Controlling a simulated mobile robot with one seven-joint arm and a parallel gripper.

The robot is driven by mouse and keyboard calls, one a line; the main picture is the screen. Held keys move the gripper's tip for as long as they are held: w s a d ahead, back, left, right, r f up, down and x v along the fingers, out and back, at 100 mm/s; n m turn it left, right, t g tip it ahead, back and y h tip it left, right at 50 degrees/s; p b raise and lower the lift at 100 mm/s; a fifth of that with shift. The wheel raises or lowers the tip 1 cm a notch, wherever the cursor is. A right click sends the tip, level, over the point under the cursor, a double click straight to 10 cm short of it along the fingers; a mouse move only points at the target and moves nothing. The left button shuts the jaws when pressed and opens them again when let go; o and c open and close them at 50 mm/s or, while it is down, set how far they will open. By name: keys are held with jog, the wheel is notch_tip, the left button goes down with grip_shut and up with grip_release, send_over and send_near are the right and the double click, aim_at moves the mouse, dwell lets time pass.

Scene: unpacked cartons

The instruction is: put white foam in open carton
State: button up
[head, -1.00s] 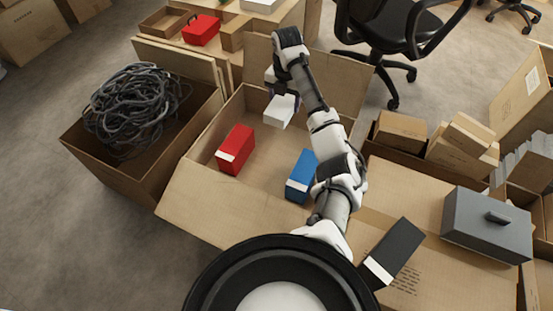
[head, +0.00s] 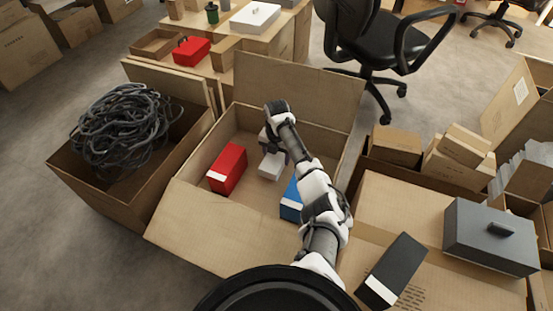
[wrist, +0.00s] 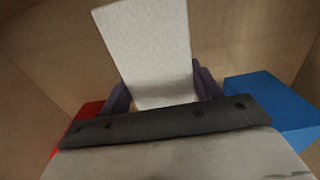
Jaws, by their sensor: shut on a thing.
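The white foam (head: 271,165) is a small pale block inside the open carton (head: 190,222). It also fills the middle of the wrist view (wrist: 150,50), with a dark finger on each side of it. My gripper (wrist: 163,92) is shut on the foam. In the head view my gripper (head: 268,148) points down inside the carton, between a red box (head: 228,168) on the left and a blue box (head: 291,200) on the right. I cannot tell whether the foam touches the carton floor.
A carton of tangled dark cables (head: 125,128) stands to the left. A black box (head: 392,270) and a grey toolbox (head: 490,237) lie on the closed carton (head: 385,205) at right. The open flaps spread around the carton. An office chair (head: 385,45) stands behind.

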jog(key=shift+f, duration=0.65)
jog(key=shift+f, duration=0.15)
jog(key=o, duration=1)
jog(key=shift+c, duration=0.2)
notch_tip(320, 180, up, 12)
jog(key=p, duration=0.2)
jog(key=shift+a+r, duration=0.1)
jog(key=shift+r, duration=0.1)
